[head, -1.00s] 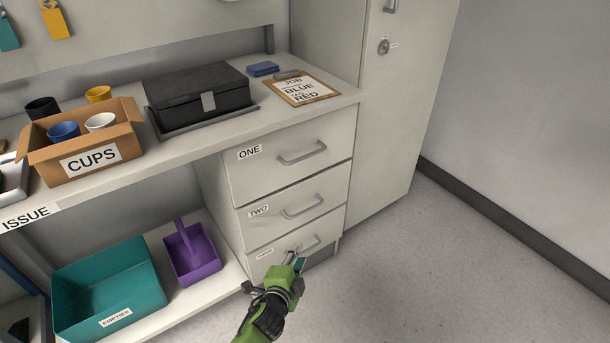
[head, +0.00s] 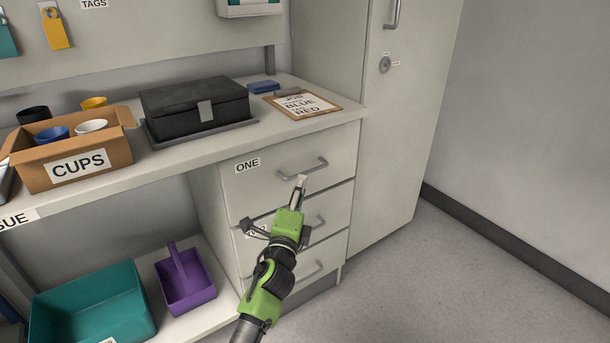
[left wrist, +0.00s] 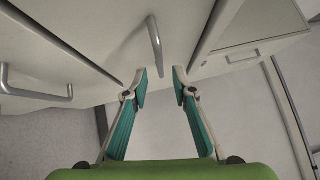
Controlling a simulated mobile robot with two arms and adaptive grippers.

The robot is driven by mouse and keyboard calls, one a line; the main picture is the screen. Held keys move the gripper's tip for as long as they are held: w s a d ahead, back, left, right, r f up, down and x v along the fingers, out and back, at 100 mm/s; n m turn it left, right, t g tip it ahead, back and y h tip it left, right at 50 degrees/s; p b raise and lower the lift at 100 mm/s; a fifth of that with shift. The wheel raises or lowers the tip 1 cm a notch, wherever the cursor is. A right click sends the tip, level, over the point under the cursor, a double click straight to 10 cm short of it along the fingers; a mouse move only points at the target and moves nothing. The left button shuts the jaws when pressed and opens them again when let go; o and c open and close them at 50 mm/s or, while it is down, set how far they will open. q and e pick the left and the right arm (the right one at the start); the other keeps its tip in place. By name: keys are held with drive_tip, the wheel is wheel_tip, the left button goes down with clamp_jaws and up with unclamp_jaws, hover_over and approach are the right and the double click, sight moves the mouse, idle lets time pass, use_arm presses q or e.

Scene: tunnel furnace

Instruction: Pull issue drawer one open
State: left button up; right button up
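Issue drawer one (head: 255,187) is the top drawer under the counter, with a grey front labelled ONE. It is shut. Its grey bar handle (head: 304,168) is clear of any finger. My left gripper (head: 299,183) is in front of this drawer, its tips just below the handle in the head view. In the left wrist view the two teal-padded fingers (left wrist: 160,73) are apart with nothing between them. A bar handle (left wrist: 155,38) lies just ahead of the gap. My right gripper is not in view.
A second drawer handle (left wrist: 38,96) shows at the left of the wrist view. The lower drawers are partly behind my left arm. A tall cabinet (head: 400,140) stands right of the drawers. A purple bin (head: 187,292) and teal bin (head: 90,305) are on the lower shelf. Floor at right is clear.

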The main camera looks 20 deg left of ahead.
sight(305, 173)
use_arm(q)
drive_tip(key=shift+w+a+r+b, duration=0.15)
drive_tip(key=shift+w+b, duration=0.05)
drive_tip(key=shift+w, duration=0.95)
drive_tip(key=shift+w+a+r+b, duration=0.1)
drive_tip(key=shift+w+r+b, duration=0.1)
drive_tip(key=shift+w, duration=0.9)
drive_tip(key=shift+w+a+r+b, duration=0.1)
drive_tip(key=shift+w+a+b, duration=0.1)
drive_tip(key=shift+w, duration=0.95)
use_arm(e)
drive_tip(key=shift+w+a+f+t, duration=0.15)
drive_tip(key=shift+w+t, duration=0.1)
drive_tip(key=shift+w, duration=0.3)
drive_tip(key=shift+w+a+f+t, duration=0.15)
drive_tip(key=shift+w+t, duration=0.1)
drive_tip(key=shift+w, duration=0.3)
use_arm(q)
clamp_jaws()
